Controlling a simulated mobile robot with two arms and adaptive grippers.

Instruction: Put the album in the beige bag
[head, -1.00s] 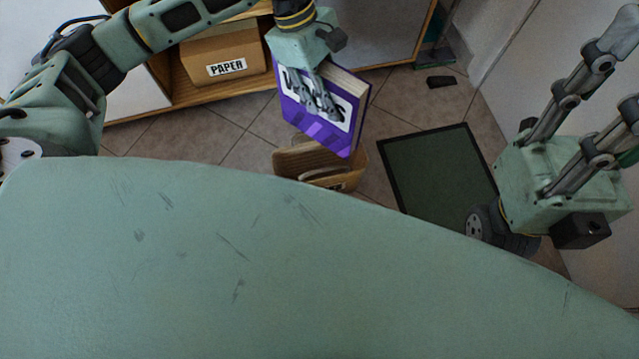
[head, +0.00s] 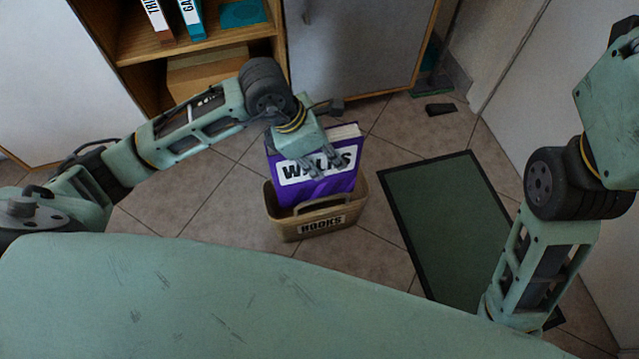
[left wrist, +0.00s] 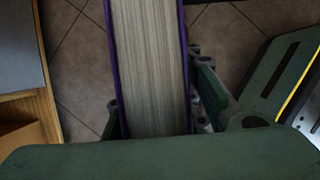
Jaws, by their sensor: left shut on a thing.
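The album is a thick purple book (head: 318,187) with a white label on its front, standing nearly upright. My left gripper (head: 312,168) is shut on the album near its top, with fingers across the front. The beige bag (head: 345,212), with a handle and a label reading like "HOOKS", stands on the floor. The album's lower part is hidden behind the bag's front rim, seemingly inside its opening. In the left wrist view the album's page edge (left wrist: 152,70) runs between the fingers. My right gripper (head: 622,60) is partly cut off at the right edge, so its jaws are unclear.
A dark green mat (head: 445,215) lies right of the bag. A wooden shelf (head: 190,48) with a cardboard box (head: 205,75) and binders stands behind. A small black object (head: 440,109) lies on the tiles. Tiled floor left of the bag is clear.

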